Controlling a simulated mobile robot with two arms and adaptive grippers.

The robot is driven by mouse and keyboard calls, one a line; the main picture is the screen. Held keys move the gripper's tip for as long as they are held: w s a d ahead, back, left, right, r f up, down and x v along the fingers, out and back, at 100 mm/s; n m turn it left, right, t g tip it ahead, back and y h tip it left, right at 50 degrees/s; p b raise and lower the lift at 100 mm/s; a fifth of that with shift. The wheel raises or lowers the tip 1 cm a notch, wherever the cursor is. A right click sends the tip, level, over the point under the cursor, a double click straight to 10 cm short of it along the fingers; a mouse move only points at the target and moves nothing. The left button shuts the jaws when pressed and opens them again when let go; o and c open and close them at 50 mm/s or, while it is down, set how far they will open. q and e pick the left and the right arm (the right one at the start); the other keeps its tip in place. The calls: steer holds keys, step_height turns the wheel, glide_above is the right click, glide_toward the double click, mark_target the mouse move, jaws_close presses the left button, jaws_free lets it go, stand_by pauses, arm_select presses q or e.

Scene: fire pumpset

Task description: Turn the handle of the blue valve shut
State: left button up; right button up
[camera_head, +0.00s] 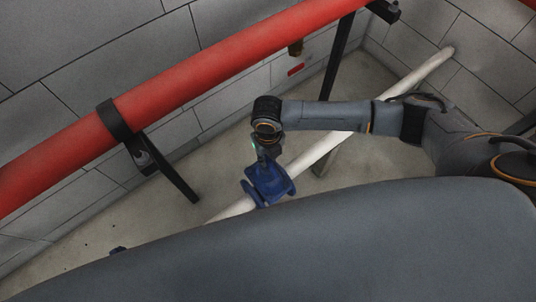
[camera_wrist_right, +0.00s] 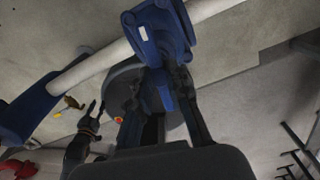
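The blue valve (camera_head: 268,182) sits on the white pipe near the middle of the head view. In the right wrist view the valve body (camera_wrist_right: 160,32) is at the top, with a narrower blue part (camera_wrist_right: 160,88) below it. My right gripper (camera_head: 264,152) is at the valve in the head view, its fingers mostly hidden. In the right wrist view its two fingers (camera_wrist_right: 160,75) stand apart on either side of the narrower blue part; firm contact cannot be told. A dark jointed shape (camera_wrist_right: 85,130) at lower left there may be my left gripper. The head view does not show it.
A thick red pipe (camera_head: 180,75) crosses above on black supports (camera_head: 170,175). The white pipe (camera_head: 235,208) runs low over the concrete floor. Grey block walls (camera_head: 100,40) stand behind. Another blue part (camera_wrist_right: 30,108) is on the white pipe at left.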

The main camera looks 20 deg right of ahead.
steer(key=shift+s, duration=0.1)
jaws_close()
steer(key=shift+s+r+m+p, duration=0.1)
steer(key=shift+r+m+p, duration=0.05)
steer(key=shift+m+p, duration=0.95)
steer(key=m+p, duration=0.6)
steer(key=m, duration=0.1)
steer(key=shift+s+m+p, duration=0.1)
steer(key=shift+m+p, duration=0.25)
steer(key=shift+m, duration=0.05)
steer(key=m+p, duration=0.3)
steer(key=m, duration=0.2)
steer(key=m+p, duration=0.2)
steer(key=m, duration=0.3)
steer(key=shift+s+p, duration=0.1)
steer(key=shift+p, duration=0.25)
steer(key=m+p, duration=0.2)
steer(key=m, duration=0.2)
steer(key=shift+a+m, duration=0.15)
steer(key=shift+m, duration=0.15)
steer(key=m+p, duration=0.2)
steer(key=m, duration=0.3)
arm_select(q)
step_height(320, 180, up, 20)
steer(key=p, duration=0.1)
steer(key=shift+s+a, duration=0.35)
steer(key=shift+a, duration=0.05)
arm_select(e)
steer(key=shift+f+m, duration=0.2)
steer(key=shift+m, duration=2)
